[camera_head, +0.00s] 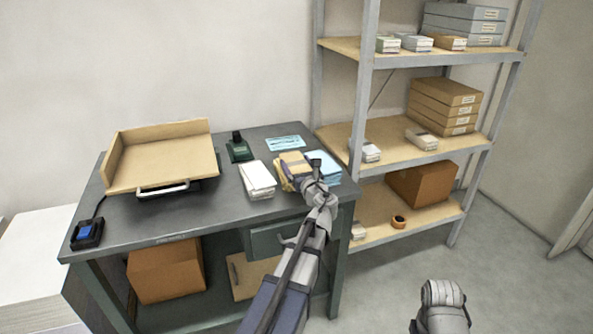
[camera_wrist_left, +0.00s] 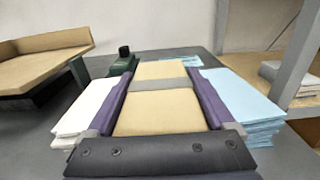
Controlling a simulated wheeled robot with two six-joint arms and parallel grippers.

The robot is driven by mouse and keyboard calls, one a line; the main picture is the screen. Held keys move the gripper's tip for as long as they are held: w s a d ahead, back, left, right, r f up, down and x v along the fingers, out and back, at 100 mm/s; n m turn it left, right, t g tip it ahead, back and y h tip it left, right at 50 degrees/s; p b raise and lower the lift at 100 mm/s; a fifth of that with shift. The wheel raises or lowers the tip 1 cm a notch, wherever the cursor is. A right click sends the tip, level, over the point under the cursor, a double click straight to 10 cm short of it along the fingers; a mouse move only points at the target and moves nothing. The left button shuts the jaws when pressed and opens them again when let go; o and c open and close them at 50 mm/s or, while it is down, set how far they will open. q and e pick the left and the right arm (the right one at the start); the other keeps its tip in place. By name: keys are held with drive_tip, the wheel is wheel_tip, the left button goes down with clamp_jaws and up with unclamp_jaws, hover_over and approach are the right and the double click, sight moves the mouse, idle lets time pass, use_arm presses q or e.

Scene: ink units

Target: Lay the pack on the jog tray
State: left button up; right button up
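The pack (camera_head: 292,160) is a tan block with a grey band; it also shows in the left wrist view (camera_wrist_left: 160,112). It is at the right part of the dark desk, between a white stack and a blue stack. My left gripper (camera_head: 289,172) is around it, with a purple finger flush along each side, shut on it. Whether the pack touches the desk is hidden. The jog tray (camera_head: 165,162), a tan tray with raised back and left walls, stands at the desk's left and is empty; part of it shows in the left wrist view (camera_wrist_left: 40,66).
The white stack (camera_head: 257,181) and blue stack (camera_head: 322,167) flank the pack closely. A green device (camera_head: 239,149) stands between tray and pack, near the back. A blue sheet (camera_head: 286,143) lies behind. A shelf rack (camera_head: 362,100) rises at the right. A blue switch (camera_head: 87,233) sits front left.

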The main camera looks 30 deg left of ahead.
sight(296, 163)
use_arm(q)
clamp_jaws()
idle(0.5)
wheel_tip(296, 163, up, 10)
drive_tip(key=p, duration=1)
